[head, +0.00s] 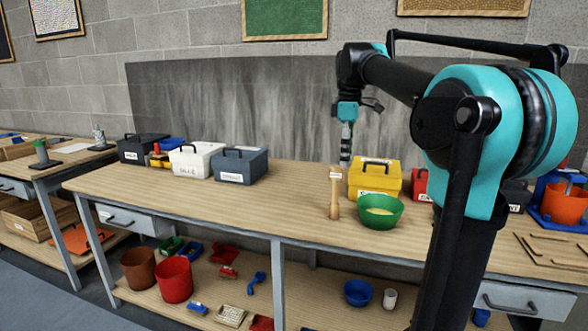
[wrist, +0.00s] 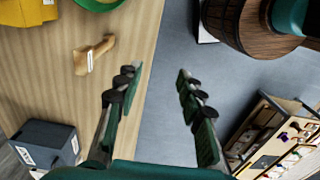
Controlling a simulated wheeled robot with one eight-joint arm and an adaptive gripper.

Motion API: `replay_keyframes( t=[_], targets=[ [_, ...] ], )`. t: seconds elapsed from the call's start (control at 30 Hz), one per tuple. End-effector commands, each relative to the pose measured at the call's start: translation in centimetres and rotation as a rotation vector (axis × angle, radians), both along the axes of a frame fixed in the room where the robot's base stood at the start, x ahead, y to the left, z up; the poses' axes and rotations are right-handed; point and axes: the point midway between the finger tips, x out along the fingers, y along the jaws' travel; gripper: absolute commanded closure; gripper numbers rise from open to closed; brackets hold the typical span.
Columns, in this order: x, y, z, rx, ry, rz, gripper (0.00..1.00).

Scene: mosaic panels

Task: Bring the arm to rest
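My gripper (head: 346,150) hangs from my arm above the workbench (head: 275,200), pointing down, behind the wooden tool in the head view. In the wrist view my gripper (wrist: 158,85) has its two fingers well apart, with only bench edge and floor visible between them. It holds nothing. My arm is bent, with its forearm reaching left over the bench.
A wooden tool (head: 335,200) with a pale label, a green bowl (head: 380,211) and a yellow box (head: 375,178) are near my gripper. A white box (head: 197,160) and grey box (head: 240,165) stand left. The bench middle is clear.

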Motion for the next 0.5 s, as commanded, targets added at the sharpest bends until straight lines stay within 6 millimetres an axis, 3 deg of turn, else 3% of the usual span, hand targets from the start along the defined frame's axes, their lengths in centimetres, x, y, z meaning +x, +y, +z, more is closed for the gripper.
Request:
replay_keyframes(
  t=[0.27,0.5],
  targets=[
    [-0.4,-0.3,-2.5,0.003,-0.023,-0.081,0.62],
    [-1.3,-0.8,-6.4,0.010,-0.059,-0.204,0.62]
  ],
)
